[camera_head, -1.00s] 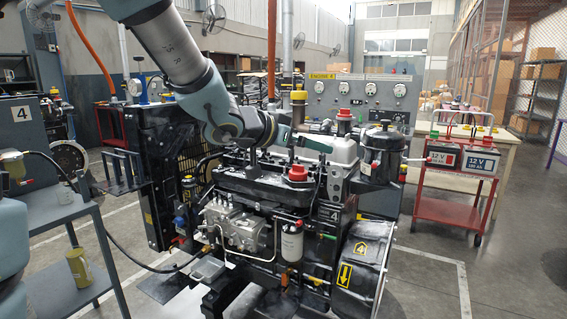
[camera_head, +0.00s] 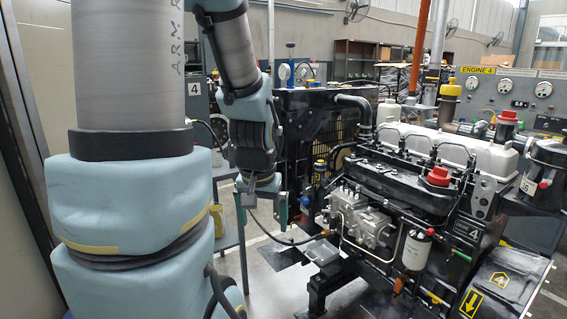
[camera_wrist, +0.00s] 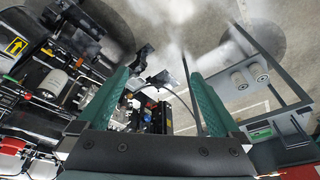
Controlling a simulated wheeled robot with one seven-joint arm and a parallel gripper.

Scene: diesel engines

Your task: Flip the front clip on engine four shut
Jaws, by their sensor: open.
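Engine four (camera_head: 405,190), dark with a white top cover (camera_head: 455,152), stands on its stand right of centre in the head view. It carries a 4 mark and an ENGINE 4 sign (camera_head: 479,69) is behind it. A black canister (camera_head: 545,175) stands at its right end. I cannot make out the front clip or its position. My gripper (camera_head: 261,214) points down, open and empty, left of the engine and apart from it. In the wrist view its green fingers (camera_wrist: 158,80) are spread, with engine parts (camera_wrist: 62,85) to the left.
A grey cart (camera_head: 229,238) with a yellow cup (camera_head: 216,218) stands to the left, close to my gripper and partly hidden by my arm. A black radiator frame (camera_head: 305,135) stands behind the gripper. A black hose (camera_head: 285,240) runs across the gap to the engine.

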